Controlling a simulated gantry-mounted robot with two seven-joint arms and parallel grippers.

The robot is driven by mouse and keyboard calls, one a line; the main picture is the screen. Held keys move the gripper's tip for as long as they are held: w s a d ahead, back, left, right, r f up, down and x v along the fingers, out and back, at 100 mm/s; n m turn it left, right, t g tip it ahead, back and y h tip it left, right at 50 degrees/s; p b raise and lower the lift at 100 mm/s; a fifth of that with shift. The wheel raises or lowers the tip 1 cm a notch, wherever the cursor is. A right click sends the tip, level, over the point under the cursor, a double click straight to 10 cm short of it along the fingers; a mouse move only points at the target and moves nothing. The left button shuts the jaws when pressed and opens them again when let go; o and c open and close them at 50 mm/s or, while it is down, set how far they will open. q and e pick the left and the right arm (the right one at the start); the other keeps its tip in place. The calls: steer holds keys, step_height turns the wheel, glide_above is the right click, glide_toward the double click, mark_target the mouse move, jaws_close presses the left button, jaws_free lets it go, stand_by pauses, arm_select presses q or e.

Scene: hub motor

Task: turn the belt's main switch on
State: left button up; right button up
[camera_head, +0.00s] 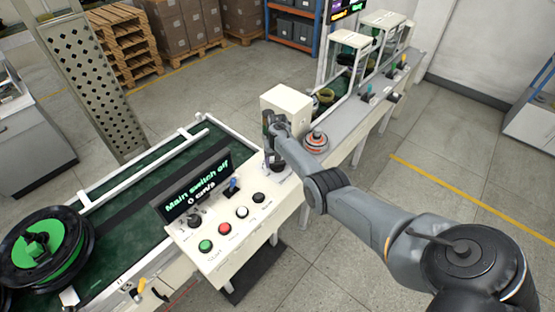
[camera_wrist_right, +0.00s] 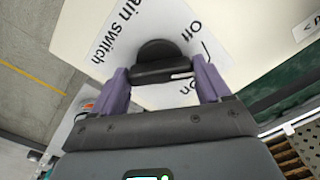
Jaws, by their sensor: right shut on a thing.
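The main switch is a black rotary knob (camera_wrist_right: 155,62) on a white panel with the words "Main switch", "Off" and "On" in the right wrist view. My right gripper (camera_wrist_right: 160,84) has its purple fingers on both sides of the knob's bar and is shut on it. A light mark shows near the bar's right end. In the head view my right gripper (camera_head: 271,128) is at the front of the white switch box (camera_head: 289,102) and hides the knob. The belt display (camera_head: 196,188) reads "Main switch off" and "0 cm/s". My left gripper is not in view.
The control panel (camera_head: 228,247) has green, red, white and black buttons and a blue-handled lever (camera_head: 232,187). A red-orange round button (camera_head: 316,140) sits right of the switch box. The green belt (camera_head: 135,180) carries a black and green wheel (camera_head: 45,247) at left.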

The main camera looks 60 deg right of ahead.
steer(key=m, duration=0.4)
steer(key=shift+m, duration=0.3)
steer(key=m, duration=0.5)
steer(key=shift+m+b, duration=0.3)
steer(key=shift+b, duration=0.05)
steer(key=o, duration=1)
steer(key=shift+r+p, duration=1.8)
steer(key=shift+r, duration=3.6)
steer(key=shift+f, duration=0.1)
